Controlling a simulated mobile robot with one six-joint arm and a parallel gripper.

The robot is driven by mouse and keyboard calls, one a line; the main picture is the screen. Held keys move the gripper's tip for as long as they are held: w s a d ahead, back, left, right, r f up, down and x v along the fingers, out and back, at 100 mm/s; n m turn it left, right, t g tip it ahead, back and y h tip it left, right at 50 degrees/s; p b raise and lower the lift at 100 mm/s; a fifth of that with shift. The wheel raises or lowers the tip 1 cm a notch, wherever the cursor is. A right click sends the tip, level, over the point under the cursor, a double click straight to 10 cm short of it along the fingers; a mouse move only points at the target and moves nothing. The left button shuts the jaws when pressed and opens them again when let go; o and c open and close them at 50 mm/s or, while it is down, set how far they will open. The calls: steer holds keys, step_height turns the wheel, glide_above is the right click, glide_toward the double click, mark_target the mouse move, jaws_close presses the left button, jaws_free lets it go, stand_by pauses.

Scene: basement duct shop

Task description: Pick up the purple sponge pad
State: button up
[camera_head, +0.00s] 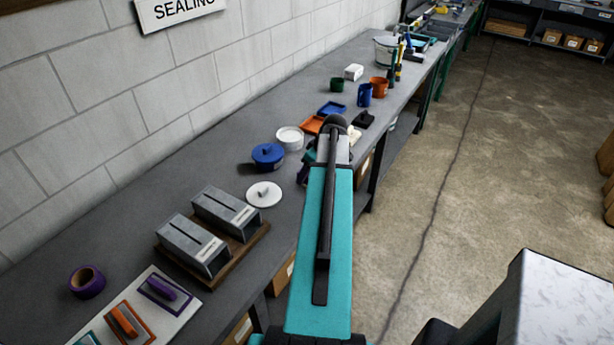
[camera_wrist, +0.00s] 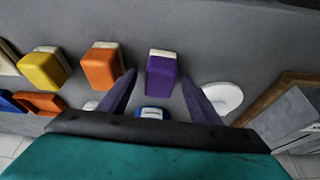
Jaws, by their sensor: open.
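The purple sponge pad (camera_wrist: 161,77) is a purple block with a pale strip along its far end, on the grey bench in the wrist view. My gripper (camera_wrist: 158,80) is open, its two dark purple fingers spread left and right of the pad. The pad appears between the fingertips in the picture, with a gap on each side; I cannot tell the height between them. In the head view my arm hides the pad and most of the gripper.
An orange pad (camera_wrist: 101,68) and a yellow pad (camera_wrist: 42,70) lie left of the purple one. A white disc (camera_wrist: 222,97) lies to the right, before a grey metal box (camera_wrist: 290,122). A blue round pot (camera_head: 267,155) stands nearby. The wall runs behind.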

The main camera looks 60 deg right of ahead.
steer(key=shift+p+x, duration=0.35)
steer(key=shift+x, duration=0.85)
steer(key=c, duration=1.1)
steer(key=shift+c, duration=0.2)
steer(key=shift+r, duration=0.25)
steer(key=shift+r+b, duration=1.15)
steer(key=shift+r, duration=0.25)
steer(key=s+r+b, duration=0.1)
steer(key=s+b, duration=0.4)
steer(key=s, duration=1.1)
steer(key=shift+a+r, duration=0.35)
steer(key=shift+r, duration=0.05)
